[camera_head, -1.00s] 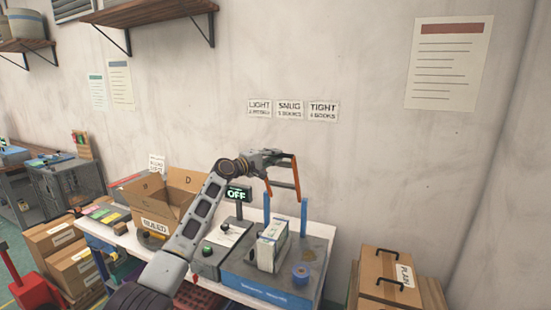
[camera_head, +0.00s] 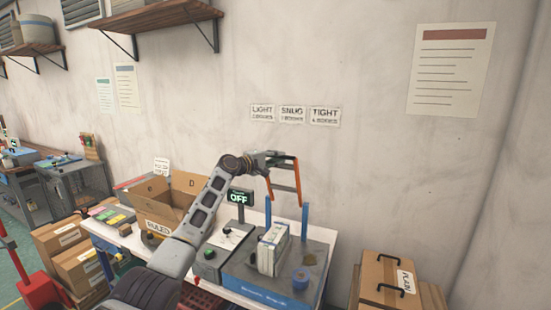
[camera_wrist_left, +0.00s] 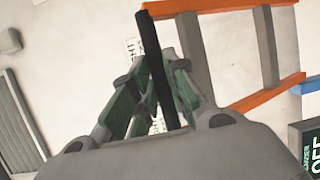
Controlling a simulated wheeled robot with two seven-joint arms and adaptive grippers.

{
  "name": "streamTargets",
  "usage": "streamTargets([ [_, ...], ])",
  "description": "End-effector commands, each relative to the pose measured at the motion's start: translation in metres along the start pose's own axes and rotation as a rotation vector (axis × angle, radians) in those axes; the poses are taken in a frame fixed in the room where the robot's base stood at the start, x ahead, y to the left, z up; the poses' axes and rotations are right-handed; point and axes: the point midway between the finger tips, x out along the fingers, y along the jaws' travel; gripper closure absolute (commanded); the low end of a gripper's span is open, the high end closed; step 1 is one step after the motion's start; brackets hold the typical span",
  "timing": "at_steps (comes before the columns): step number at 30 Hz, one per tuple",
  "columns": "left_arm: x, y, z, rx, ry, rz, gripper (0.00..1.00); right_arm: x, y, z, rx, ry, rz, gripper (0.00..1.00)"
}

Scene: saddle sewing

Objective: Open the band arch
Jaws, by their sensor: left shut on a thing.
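The band arch (camera_head: 296,178) is an orange frame with grey crossbars. It stands raised above two blue posts (camera_head: 304,218) on the banding machine (camera_head: 245,281). My left gripper (camera_head: 262,158) is at the arch's upper end. In the left wrist view its fingers (camera_wrist_left: 158,85) are closed around a black bar (camera_wrist_left: 151,50). The orange frame (camera_wrist_left: 268,101) shows beside it there. A white block-like stack (camera_head: 268,255) stands on the machine below the arch. My right gripper is not in view.
A display (camera_head: 239,197) reading OFF stands left of the posts. An open cardboard box (camera_head: 165,215) stands left on the table.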

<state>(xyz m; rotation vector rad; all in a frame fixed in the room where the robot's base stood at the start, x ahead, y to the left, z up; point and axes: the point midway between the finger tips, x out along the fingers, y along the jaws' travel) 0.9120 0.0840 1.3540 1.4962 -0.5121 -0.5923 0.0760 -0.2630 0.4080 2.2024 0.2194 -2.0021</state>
Motion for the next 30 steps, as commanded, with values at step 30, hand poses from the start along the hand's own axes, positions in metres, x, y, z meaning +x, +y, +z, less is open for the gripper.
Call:
streamTargets([
  [30, -0.009, -0.004, -0.001, -0.002, 0.000, -0.004, 0.63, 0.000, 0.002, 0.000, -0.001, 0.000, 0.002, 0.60],
])
